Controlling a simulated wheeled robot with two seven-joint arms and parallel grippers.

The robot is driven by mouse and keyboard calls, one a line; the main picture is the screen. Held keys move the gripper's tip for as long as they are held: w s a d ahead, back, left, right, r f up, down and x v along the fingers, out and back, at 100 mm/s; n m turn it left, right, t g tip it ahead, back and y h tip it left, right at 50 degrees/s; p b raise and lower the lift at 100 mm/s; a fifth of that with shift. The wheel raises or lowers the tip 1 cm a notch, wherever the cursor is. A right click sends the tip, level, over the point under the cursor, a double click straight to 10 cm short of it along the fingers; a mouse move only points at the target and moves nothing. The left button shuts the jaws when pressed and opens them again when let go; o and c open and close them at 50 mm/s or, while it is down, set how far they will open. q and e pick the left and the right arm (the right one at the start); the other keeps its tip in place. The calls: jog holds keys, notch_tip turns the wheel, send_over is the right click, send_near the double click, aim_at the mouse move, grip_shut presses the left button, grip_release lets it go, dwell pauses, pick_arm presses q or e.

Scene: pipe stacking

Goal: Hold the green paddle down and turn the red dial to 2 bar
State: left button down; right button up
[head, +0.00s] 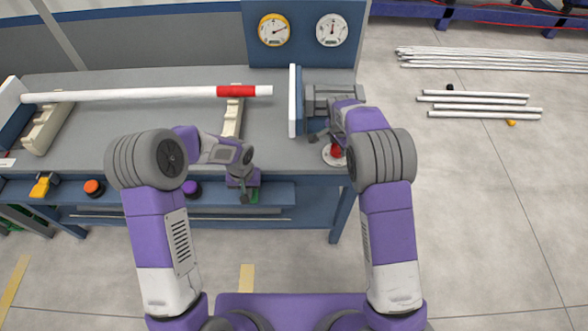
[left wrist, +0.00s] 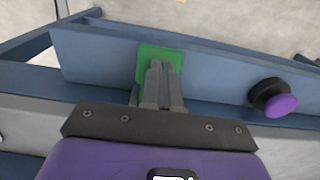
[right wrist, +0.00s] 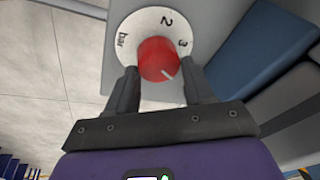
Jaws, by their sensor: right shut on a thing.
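The green paddle (left wrist: 172,54) is on the blue rail at the bench's front. It barely shows in the head view (head: 255,197). My left gripper (left wrist: 160,72) has its fingers together over the paddle; whether it is pressed down I cannot tell. The red dial (right wrist: 158,59) sits on a round white scale (right wrist: 131,24) marked "bar", 2 and 3. My right gripper (right wrist: 160,76) is shut on the dial, one finger on each side. The dial also shows in the head view (head: 336,152), partly behind my right gripper.
A yellow-rimmed gauge (head: 274,30) and a white gauge (head: 331,30) are on the blue back panel. A white pipe with a red band (head: 150,95) lies across supports on the bench. Orange (head: 94,187) and purple (head: 190,188) buttons are on the front rail. Loose pipes lie on the floor at right.

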pick_arm(q)
jog(key=shift+d, duration=0.15)
pick_arm(e)
jog(key=shift+w+a+r, duration=0.1)
jog(key=shift+w+a, duration=0.1)
jog(key=shift+a+n+t+y, duration=0.1)
jog(key=shift+n+t+y, duration=0.3)
jog(key=shift+n, duration=1.4)
